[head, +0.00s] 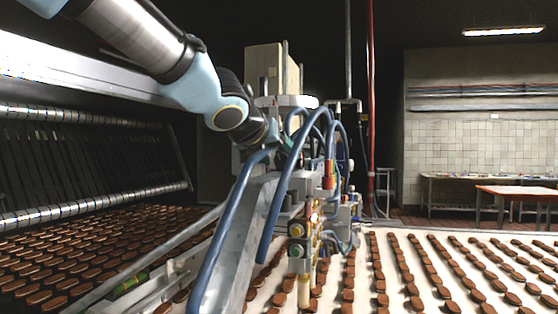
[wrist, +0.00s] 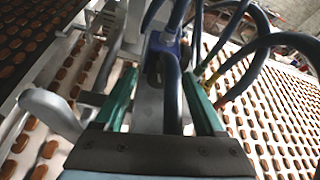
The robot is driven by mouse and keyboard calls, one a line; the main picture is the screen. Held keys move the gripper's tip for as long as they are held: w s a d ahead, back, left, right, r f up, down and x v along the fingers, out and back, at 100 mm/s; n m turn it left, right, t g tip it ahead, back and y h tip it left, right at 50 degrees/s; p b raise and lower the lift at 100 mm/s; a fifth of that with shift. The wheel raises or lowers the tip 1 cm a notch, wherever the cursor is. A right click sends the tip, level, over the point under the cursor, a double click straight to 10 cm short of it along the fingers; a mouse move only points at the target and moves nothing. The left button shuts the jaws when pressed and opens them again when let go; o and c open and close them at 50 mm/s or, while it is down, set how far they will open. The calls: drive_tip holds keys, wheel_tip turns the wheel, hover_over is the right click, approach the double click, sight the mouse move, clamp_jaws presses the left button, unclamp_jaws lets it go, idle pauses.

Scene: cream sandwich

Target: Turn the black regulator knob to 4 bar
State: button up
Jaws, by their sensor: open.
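My gripper (wrist: 160,76) is open in the wrist view, its two green fingers spread on either side of a grey metal bar and a dark blue hose. The fingers do not visibly close on anything. In the head view my gripper (head: 288,150) is by the upper part of the depositing machine (head: 300,215), largely hidden by my wrist and the blue hoses. I cannot pick out the black regulator knob or a pressure scale for certain in either view.
Thick blue hoses (head: 232,225) loop close around my gripper. A white conveyor (head: 395,275) carries rows of brown biscuits. A metal chute frame (head: 190,255) slopes at the left. A red table (head: 520,192) stands far off at the right.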

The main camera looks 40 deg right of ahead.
drive_tip(key=shift+w+d+f, duration=0.15)
drive_tip(key=shift+d, duration=0.15)
drive_tip(key=shift+c, duration=0.2)
clamp_jaws()
idle(0.3)
